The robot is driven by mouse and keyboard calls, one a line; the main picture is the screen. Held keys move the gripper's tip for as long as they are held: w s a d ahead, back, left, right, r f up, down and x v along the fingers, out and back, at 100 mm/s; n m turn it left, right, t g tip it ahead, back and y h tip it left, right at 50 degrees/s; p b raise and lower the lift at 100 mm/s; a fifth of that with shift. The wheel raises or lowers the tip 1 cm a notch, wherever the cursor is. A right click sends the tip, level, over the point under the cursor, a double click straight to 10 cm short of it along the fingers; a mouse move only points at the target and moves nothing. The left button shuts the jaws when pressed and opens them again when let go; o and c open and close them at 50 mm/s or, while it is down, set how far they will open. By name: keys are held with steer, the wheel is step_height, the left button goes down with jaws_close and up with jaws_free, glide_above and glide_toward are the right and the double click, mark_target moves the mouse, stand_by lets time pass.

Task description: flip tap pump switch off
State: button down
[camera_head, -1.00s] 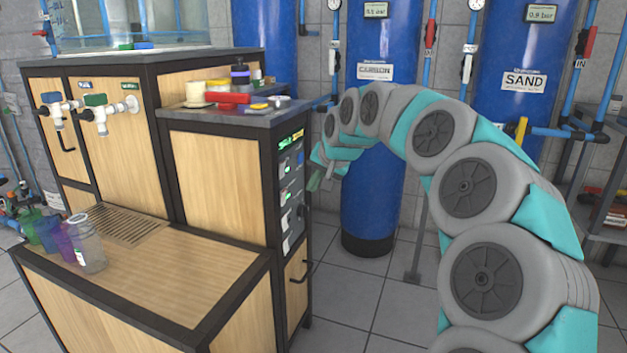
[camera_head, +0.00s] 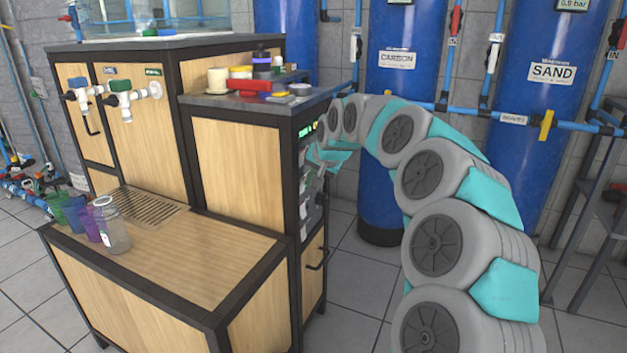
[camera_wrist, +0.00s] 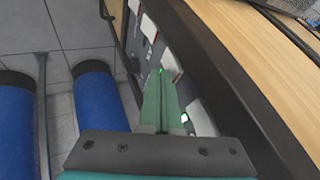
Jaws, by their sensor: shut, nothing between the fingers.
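The switch panel (camera_head: 304,208) is on the narrow side face of the wooden cabinet, with a green lit display (camera_head: 306,130) at its top. My arm arches over from the right, and my gripper (camera_head: 312,170) is at this panel, partly covering it. In the wrist view my gripper (camera_wrist: 163,85) is shut and empty, its green fingers pointing along the panel (camera_wrist: 150,35). A small green light (camera_wrist: 161,71) shows at the fingertips. White and grey switch parts lie beside the fingers. I cannot tell which is the tap pump switch, its position, or whether the fingers touch it.
Blue tanks (camera_head: 392,75) stand behind, with pipes between them. The cabinet top (camera_head: 230,101) holds a red item and small containers. Cups and a jar (camera_head: 112,228) stand on the lower wooden counter (camera_head: 190,265). A black handle (camera_head: 318,264) sticks out below the panel. Tiled floor is clear at front left.

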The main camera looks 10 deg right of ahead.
steer(key=shift+w+a+r+g+h, duration=0.1)
steer(key=shift+w+a+g+h, duration=0.1)
steer(key=shift+g+h, duration=0.1)
steer(key=shift+r+p, duration=0.45)
steer(key=shift+r, duration=0.4)
steer(key=shift+s+d, duration=0.1)
